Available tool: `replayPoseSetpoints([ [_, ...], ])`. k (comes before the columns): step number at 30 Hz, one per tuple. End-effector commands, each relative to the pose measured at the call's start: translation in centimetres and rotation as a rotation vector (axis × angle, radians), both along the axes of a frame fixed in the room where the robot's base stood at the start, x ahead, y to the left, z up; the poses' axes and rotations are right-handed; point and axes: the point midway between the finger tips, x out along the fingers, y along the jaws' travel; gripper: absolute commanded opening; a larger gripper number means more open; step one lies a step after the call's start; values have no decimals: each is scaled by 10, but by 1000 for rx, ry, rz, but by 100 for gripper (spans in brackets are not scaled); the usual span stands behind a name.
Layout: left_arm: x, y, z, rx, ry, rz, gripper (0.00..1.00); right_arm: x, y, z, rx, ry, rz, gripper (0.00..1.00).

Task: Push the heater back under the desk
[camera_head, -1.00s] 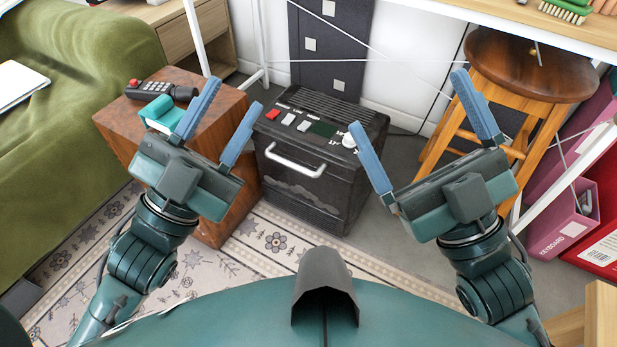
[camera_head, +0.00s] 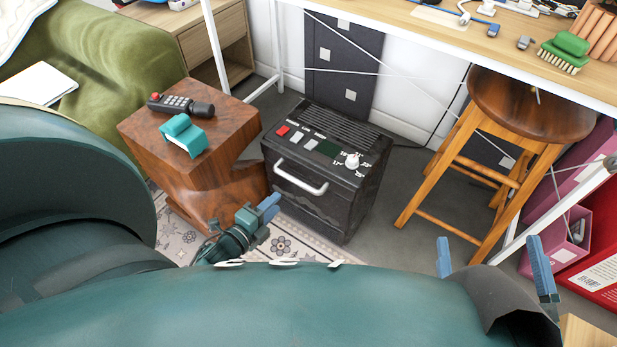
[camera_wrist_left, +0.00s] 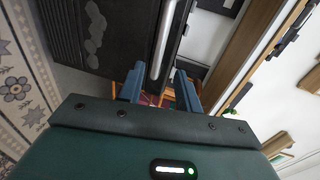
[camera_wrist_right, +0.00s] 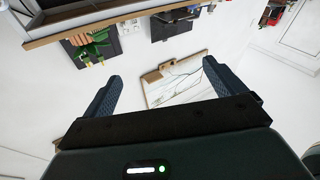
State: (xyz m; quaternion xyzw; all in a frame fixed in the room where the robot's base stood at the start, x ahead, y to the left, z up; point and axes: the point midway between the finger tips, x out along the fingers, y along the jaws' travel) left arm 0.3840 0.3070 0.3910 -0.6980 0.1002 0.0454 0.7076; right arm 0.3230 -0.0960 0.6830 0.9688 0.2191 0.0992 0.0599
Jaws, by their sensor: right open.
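The heater (camera_head: 330,165) is a black box with a grille, red and white buttons, a white dial and a silver front handle (camera_head: 300,178). It stands upright on the floor by the desk (camera_head: 520,52). My left gripper (camera_head: 265,208) is low in front of the heater, below the handle. In the left wrist view, its blue fingers (camera_wrist_left: 160,88) are apart, with the handle (camera_wrist_left: 163,40) and heater front (camera_wrist_left: 95,35) beyond them; contact cannot be told. My right gripper (camera_head: 495,262) is open and empty, right of the heater; its fingers also show in the right wrist view (camera_wrist_right: 160,85).
A wooden side table (camera_head: 195,140) with a phone (camera_head: 180,104) and a teal object (camera_head: 185,135) stands left of the heater. A wooden stool (camera_head: 530,105) stands right, with pink boxes (camera_head: 575,225) beyond. Thin white desk braces cross behind the heater. A patterned rug (camera_head: 178,235) lies in front.

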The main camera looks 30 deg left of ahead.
Motion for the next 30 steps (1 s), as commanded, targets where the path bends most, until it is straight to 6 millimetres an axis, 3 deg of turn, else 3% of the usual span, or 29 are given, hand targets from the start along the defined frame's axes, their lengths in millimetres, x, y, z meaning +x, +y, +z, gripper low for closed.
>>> replayPoseSetpoints([
  [9, 67, -5, -16, -1, -4, -1, 34, 1, 4, -4, 58, -7, 23, 95],
  [15, 98, -8, -22, -3, -2, 0, 34, 1, 6, -4, 92, -8, 38, 95],
  [21, 113, -9, -24, -3, -2, 0, 34, 1, 6, -4, 109, -2, 43, 95],
  [30, 114, -9, -23, -4, -1, 0, 34, 1, 7, -1, 112, -5, 46, 95],
])
